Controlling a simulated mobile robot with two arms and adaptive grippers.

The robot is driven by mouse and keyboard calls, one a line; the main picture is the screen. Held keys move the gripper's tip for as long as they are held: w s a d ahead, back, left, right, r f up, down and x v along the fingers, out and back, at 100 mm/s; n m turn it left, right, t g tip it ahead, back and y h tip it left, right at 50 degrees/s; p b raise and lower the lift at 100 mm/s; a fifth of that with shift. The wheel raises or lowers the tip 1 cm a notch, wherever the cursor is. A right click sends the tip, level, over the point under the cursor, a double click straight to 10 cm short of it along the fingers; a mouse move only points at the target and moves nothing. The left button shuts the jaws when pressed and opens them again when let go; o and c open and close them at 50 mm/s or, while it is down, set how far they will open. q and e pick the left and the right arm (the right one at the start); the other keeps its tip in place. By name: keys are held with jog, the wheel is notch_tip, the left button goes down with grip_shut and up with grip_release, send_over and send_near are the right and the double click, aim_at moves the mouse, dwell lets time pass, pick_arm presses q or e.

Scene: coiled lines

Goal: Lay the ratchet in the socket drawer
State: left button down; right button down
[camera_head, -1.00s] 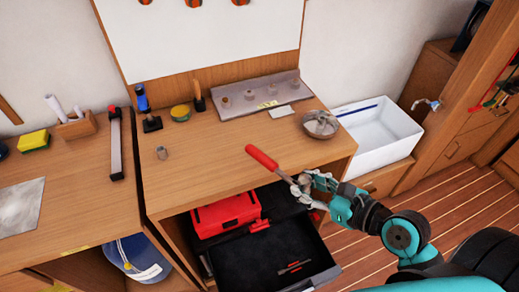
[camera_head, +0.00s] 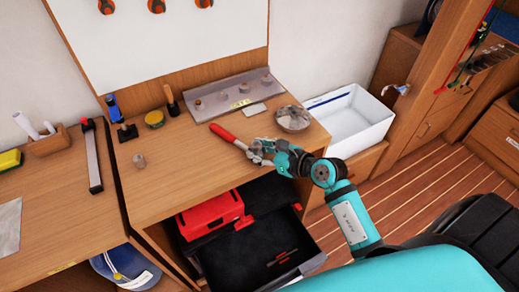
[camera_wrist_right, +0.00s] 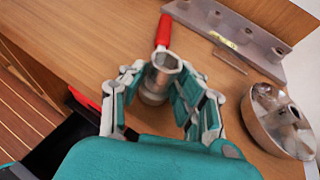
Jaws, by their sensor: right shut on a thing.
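The ratchet has a red handle (camera_head: 222,132) and a metal shaft pointing back to my right gripper (camera_head: 262,151). My right gripper is shut on its metal end above the front right of the worktop. In the right wrist view, the ratchet's metal head (camera_wrist_right: 163,68) shows between the fingers, with the red handle beyond. The socket drawer (camera_head: 301,262) is pulled open below the worktop and in front of it. Its dark floor holds a few small thin tools (camera_head: 281,257). My left gripper is not in view.
A grey rack (camera_head: 233,95) lies at the back.

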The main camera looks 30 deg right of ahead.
jog(key=shift+f, duration=0.15)
jog(key=c, duration=1)
grip_release()
jog(key=shift+o, duration=0.2)
